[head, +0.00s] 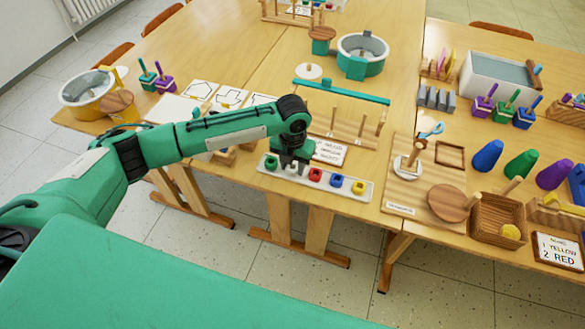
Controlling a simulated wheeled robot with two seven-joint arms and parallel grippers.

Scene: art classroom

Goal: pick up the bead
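Several coloured beads sit in a row in a pale tray (362,194) at the front edge of the middle table. They are a green bead (271,162), a white bead (292,168), a red bead (315,175), a blue bead (336,181) and a yellow bead (359,187). My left gripper (290,163) points down over the left part of the tray, at the white bead and just right of the green one. Its fingers are small and dark, so their opening and any contact are unclear.
Behind the tray are a label card (330,152) and a wooden peg stand with a green bar (341,91). Right of it stands a wooden board (398,197) with a post. A wicker basket (497,220) holds a yellow ball. Coloured cones stand further right.

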